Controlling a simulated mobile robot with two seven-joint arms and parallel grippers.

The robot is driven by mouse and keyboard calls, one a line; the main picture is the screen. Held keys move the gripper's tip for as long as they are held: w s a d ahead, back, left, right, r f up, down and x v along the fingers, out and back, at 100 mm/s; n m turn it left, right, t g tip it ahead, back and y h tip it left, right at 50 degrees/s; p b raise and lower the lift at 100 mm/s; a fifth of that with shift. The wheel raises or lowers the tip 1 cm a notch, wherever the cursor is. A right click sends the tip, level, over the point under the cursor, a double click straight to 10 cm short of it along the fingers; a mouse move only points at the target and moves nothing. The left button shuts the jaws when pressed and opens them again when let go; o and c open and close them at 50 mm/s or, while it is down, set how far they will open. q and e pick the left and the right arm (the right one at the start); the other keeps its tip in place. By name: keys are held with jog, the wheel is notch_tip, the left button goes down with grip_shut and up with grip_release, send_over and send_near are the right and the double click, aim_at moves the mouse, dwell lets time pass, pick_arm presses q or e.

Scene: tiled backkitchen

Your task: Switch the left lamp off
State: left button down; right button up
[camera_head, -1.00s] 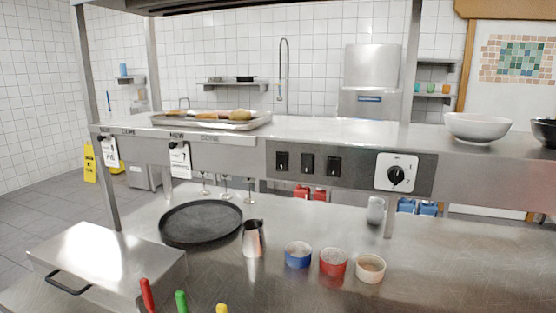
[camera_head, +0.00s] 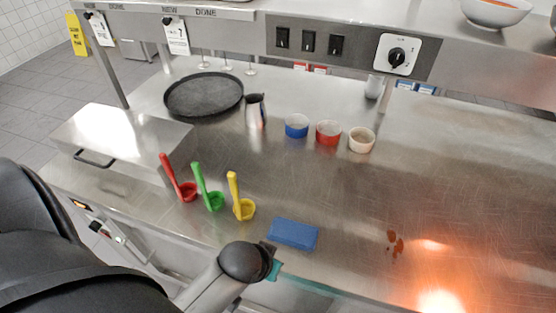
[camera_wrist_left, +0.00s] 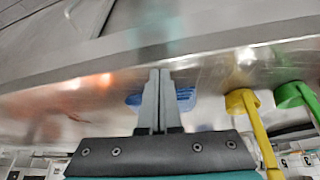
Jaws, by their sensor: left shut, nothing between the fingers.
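Which lamp each works is not shown. The lamps themselves are out of view; a warm orange glow (camera_head: 440,300) lies on the counter at the lower right. My left gripper (camera_wrist_left: 159,75) is shut and empty in the wrist view, near a blue block (camera_head: 293,233) at the counter's front edge, well below the switches. My right gripper is not in view.
A round knob (camera_head: 397,56) is right of the switches. Red, green and yellow ladles (camera_head: 239,198), small bowls (camera_head: 328,132), a metal jug (camera_head: 255,110) and a black pan (camera_head: 203,94) stand on the counter (camera_head: 450,170). The counter's right side is mostly clear.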

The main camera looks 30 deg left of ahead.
aim_at(282, 34)
pick_arm(q)
jog(key=w+a+r+n+t, duration=0.1)
jog(key=w+r, duration=0.1)
jog(key=w+a+r+n+t, duration=0.1)
jog(key=w+n, duration=0.1)
jog(key=w, duration=0.1)
jog(key=w+a+r+n+t, duration=0.1)
jog(key=w+r, duration=0.1)
jog(key=shift+w+a+r+y, duration=0.2)
jog(key=shift+a+r+y, duration=0.05)
jog(key=shift+r+y, duration=0.05)
jog(key=w+a+r+n+t+y, duration=0.1)
jog(key=w+a+r+n+t, duration=0.2)
jog(key=r, duration=0.6)
jog(key=w+a+r+n+t+y+p, duration=0.1)
jog(key=w+a+r+n+t, duration=0.3)
jog(key=r+n, duration=0.3)
jog(key=w+a+r+n+t+y+p, duration=0.1)
jog(key=w+a+r+n+t+y, duration=0.1)
jog(key=r, duration=1)
jog(key=w+a+n+t, duration=0.1)
jog(key=w+a+n, duration=0.1)
jog(key=a+n, duration=0.1)
jog(key=shift+w+n+t, duration=0.3)
jog(key=shift+n+t, duration=0.1)
jog(key=shift+n, duration=0.1)
jog(key=p+x, duration=0.2)
jog(key=x, duration=1.2)
jog(key=shift+f, duration=0.1)
